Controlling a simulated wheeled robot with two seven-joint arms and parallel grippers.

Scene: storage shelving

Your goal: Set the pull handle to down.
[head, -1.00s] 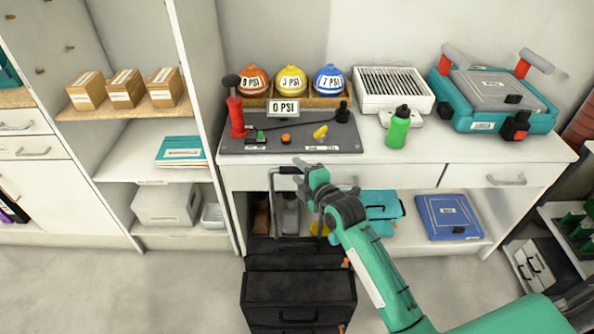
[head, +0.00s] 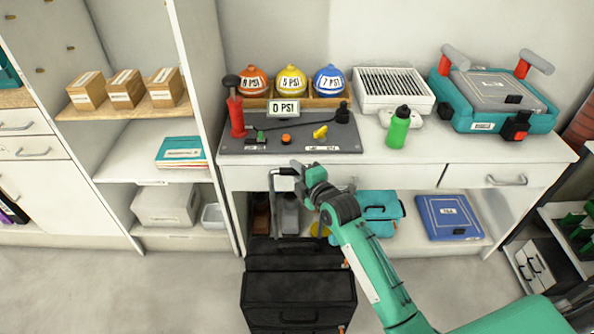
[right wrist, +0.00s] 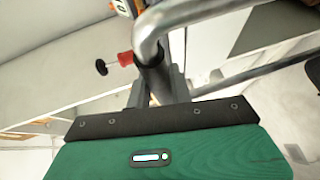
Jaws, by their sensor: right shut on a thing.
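The pull handle (head: 272,207) is a silver tube frame with a dark grip at its top. It stands raised behind the black rolling tool case (head: 299,289) on the floor. My right gripper (head: 298,176) is shut on the top of the handle, just below the front edge of the counter. In the right wrist view the bent metal tube of the handle (right wrist: 150,40) rises in front of my right gripper (right wrist: 155,88), with a dark section between the fingers. My fingers and wrist hide part of the handle's top. My left gripper is out of view.
The counter (head: 440,160) overhangs just behind the handle. It carries a pressure panel (head: 345,135), a green bottle (head: 398,128) and a teal case (head: 480,121). A teal bag (head: 380,205) and a blue case (head: 448,215) lie on the lower shelf. The floor left of the tool case is clear.

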